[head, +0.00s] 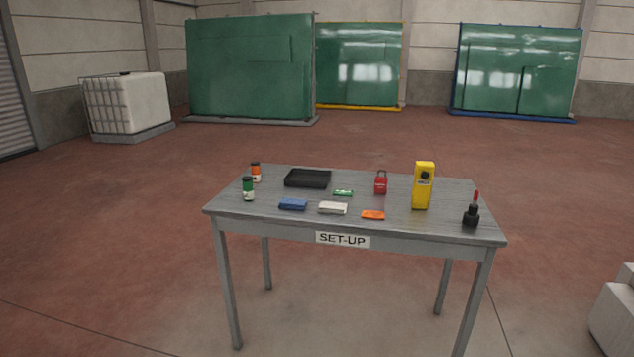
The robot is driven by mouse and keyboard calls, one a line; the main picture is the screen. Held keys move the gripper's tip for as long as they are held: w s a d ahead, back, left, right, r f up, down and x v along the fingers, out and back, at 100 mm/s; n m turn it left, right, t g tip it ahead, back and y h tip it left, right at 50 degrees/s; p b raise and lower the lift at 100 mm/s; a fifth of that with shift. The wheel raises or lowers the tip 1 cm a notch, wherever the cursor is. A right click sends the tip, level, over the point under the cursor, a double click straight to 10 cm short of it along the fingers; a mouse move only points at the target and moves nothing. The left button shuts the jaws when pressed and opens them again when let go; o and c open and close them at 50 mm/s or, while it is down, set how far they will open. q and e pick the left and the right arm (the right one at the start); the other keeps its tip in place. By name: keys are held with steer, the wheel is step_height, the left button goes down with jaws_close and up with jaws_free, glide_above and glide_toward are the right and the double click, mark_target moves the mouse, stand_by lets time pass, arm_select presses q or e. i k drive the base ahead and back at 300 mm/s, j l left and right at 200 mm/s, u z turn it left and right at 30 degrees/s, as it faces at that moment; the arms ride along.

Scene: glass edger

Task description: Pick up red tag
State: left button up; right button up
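A small red piece with a dark loop on top, like a padlock or tag (381,185), stands upright on the grey set-up table (270,217), right of the middle. I cannot tell for sure whether it is the red tag. A flat orange piece (373,215) lies in front of it near the front edge. Neither of my grippers is in view.
The table also holds a yellow device (423,186), a black bottle with red tip (471,212), a black tray (308,178), blue (292,204), white (332,208) and green (343,193) blocks, and orange-capped (255,172) and green-capped (248,188) jars.

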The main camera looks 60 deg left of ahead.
mark_target(380, 184)
steer(key=u, duration=1.4)
steer(key=i+u, duration=0.15)
steer(key=i+l, duration=0.05)
